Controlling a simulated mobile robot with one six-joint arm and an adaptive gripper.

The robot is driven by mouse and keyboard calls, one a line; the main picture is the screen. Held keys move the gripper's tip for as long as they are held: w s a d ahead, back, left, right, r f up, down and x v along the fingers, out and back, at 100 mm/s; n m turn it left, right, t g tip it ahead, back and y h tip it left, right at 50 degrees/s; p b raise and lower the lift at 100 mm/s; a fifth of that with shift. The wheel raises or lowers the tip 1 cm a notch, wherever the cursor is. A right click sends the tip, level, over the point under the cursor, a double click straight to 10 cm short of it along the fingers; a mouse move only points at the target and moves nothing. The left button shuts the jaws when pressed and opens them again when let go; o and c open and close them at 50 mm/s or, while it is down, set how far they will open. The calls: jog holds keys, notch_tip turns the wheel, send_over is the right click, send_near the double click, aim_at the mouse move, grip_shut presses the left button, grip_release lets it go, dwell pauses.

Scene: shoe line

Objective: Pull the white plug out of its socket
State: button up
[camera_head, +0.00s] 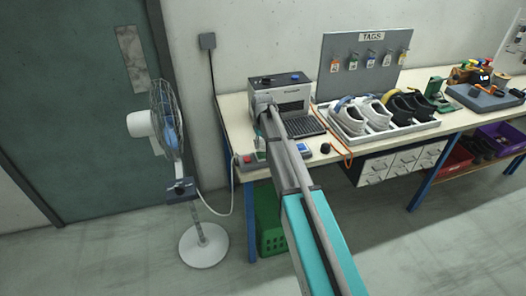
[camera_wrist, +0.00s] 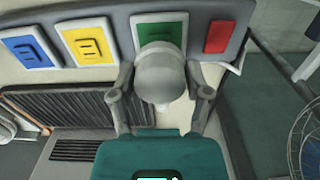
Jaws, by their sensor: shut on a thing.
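The white plug (camera_wrist: 162,72), pale and rounded, is in the middle of the wrist view. It stands in front of the green socket (camera_wrist: 147,27) and covers part of it. My gripper (camera_wrist: 161,82) has one finger on each side of the plug and is shut on it. I cannot tell whether its pins are fully in the socket. In the head view my gripper (camera_head: 261,143) is low over the left end of the bench, at the power strip (camera_head: 247,160), and my arm hides much of the strip and the plug.
The strip also has a blue socket (camera_wrist: 32,50), a yellow socket (camera_wrist: 89,42) and a red switch (camera_wrist: 218,37). A grey machine (camera_head: 290,98) stands behind my gripper. A fan (camera_head: 170,130) with a white cord (camera_head: 222,213) stands left of the bench. A shoe tray (camera_head: 372,131) is further right.

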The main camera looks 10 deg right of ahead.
jog(key=shift+r+p, duration=0.9)
jog(key=shift+r, duration=0.15)
jog(key=shift+r, duration=0.15)
